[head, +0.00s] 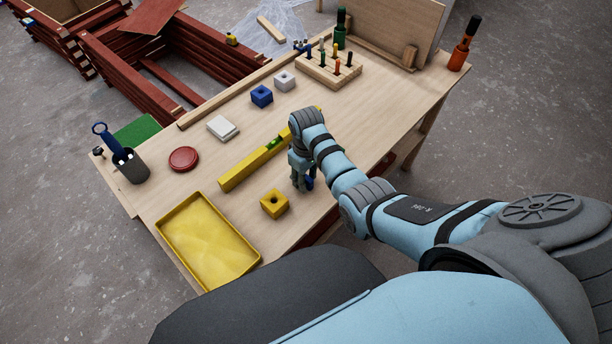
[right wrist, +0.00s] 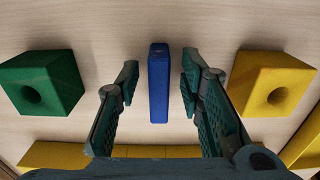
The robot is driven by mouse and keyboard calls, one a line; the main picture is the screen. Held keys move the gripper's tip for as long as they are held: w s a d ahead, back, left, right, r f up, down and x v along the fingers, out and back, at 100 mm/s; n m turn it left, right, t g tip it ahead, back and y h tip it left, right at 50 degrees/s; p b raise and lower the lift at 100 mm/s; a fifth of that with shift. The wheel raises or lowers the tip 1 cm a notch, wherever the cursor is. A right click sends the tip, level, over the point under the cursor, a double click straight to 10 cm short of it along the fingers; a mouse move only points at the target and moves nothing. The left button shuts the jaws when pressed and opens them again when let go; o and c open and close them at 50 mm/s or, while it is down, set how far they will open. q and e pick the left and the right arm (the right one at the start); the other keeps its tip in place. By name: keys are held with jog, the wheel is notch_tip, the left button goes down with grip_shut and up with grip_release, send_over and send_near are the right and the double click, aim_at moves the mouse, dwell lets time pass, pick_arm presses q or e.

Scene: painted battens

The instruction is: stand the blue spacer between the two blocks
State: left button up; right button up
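The blue spacer (right wrist: 158,85) is a narrow flat bar between my right gripper's fingers in the right wrist view. A green block (right wrist: 42,83) with a round hole lies to its left and a yellow block (right wrist: 270,83) with a hole to its right, both apart from it. My right gripper (right wrist: 158,82) is open, with a gap on each side of the spacer. In the head view my right gripper (head: 301,184) is low over the bench beside the yellow block (head: 274,204), and hides the green block. I cannot tell whether the spacer touches the bench. My left gripper is out of view.
A yellow level (head: 250,165) lies close behind on the bench. A yellow tray (head: 208,240) is at front left. A red disc (head: 184,159), a white piece (head: 222,128), blue (head: 262,96) and white (head: 284,80) blocks and a tool rack (head: 330,70) stand farther back.

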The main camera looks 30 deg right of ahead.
notch_tip(320, 180, up, 13)
jog(key=p, duration=0.3)
jog(key=shift+f, duration=0.15)
